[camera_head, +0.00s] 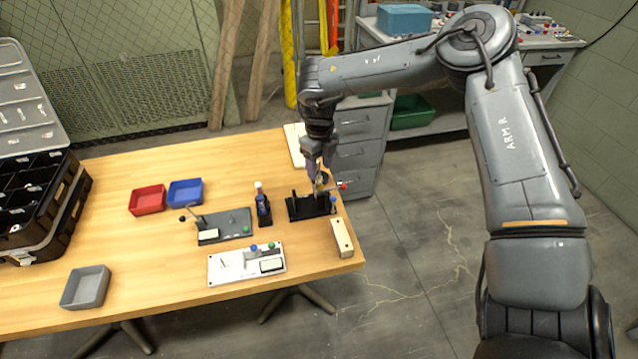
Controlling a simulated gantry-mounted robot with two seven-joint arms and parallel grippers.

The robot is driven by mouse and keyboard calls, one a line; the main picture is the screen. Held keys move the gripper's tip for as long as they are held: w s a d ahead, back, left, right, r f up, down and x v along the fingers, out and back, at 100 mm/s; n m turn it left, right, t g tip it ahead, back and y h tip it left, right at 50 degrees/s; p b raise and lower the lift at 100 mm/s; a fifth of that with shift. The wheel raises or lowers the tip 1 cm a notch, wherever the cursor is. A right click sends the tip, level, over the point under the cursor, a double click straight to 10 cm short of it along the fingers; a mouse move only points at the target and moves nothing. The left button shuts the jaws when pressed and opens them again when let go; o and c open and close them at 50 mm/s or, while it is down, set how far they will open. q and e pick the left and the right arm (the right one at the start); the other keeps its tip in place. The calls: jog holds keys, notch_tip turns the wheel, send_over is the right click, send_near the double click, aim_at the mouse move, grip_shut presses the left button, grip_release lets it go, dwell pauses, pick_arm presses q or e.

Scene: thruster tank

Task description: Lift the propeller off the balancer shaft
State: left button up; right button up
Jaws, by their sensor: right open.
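The balancer appears to be the black stand (308,208) near the right end of the wooden table. A small part with yellow and a red tip (342,185) shows at the stand, and it may be the propeller or part of the shaft; my fingers partly hide it. My right gripper (318,186) points down over the stand from above, with its fingers open around or just beside this part. I cannot tell whether they touch it. My left gripper is out of view.
A bottle in a black holder (264,207) stands left of the balancer, and a beige block (342,238) lies in front. A grey fixture (225,226), a white fixture board (247,264), red (148,200), blue (185,193) and grey (86,287) trays share the table (150,245).

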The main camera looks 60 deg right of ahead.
aim_at(319, 174)
jog(key=f, duration=0.3)
jog(key=shift+a+f+b, duration=0.2)
jog(key=shift+f+b, duration=0.1)
jog(key=shift+b, duration=0.05)
grip_shut()
